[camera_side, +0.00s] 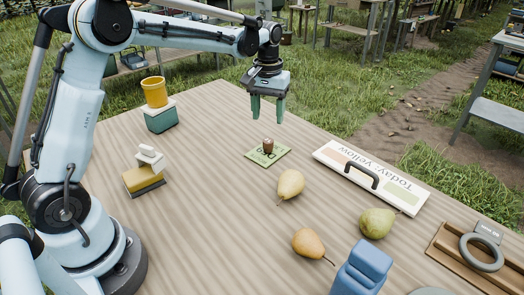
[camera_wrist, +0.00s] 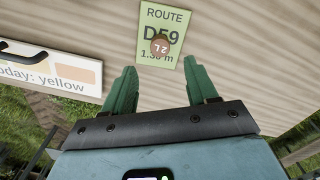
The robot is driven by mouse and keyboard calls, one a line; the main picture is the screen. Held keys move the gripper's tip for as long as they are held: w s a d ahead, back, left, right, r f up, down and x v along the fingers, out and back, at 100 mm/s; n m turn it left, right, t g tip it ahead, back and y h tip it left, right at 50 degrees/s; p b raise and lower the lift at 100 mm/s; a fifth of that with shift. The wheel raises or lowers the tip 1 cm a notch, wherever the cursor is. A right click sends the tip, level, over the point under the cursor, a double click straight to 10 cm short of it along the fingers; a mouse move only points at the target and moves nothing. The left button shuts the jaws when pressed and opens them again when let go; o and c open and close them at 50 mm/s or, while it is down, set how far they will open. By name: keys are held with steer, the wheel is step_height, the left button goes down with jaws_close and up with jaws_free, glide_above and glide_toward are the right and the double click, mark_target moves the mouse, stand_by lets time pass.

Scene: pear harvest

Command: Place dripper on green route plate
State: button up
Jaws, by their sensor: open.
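The green route plate (camera_side: 262,156) lies flat near the middle of the table, and its "ROUTE D59" lettering shows in the wrist view (camera_wrist: 160,20). A small brown dripper (camera_side: 268,146) stands on the plate. In the wrist view the dripper (camera_wrist: 160,45) shows a reddish-brown top marked with a number, and it covers part of the plate's lettering. My gripper (camera_side: 267,112) is open and empty, with its green fingers pointing down, above and apart from the dripper. In the wrist view the fingers (camera_wrist: 163,92) are spread, with nothing between them.
A "Today: yellow" board (camera_side: 395,187) with a black handle lies at the back right. A yellow cup (camera_side: 154,92) on a green block and a yellow-and-white stack (camera_side: 144,178) stand left. A blue object (camera_side: 362,270) stands in front.

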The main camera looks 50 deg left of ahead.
steer(key=s+d+r+m+t, duration=0.35)
steer(key=s+r, duration=0.35)
steer(key=s, duration=0.3)
steer(key=s+d+f+m+t, duration=0.2)
steer(key=s+f+t, duration=0.1)
steer(key=s, duration=0.6)
steer(key=shift+d+f+t, duration=0.25)
steer(key=shift+f+t, duration=0.1)
steer(key=shift+f, duration=0.1)
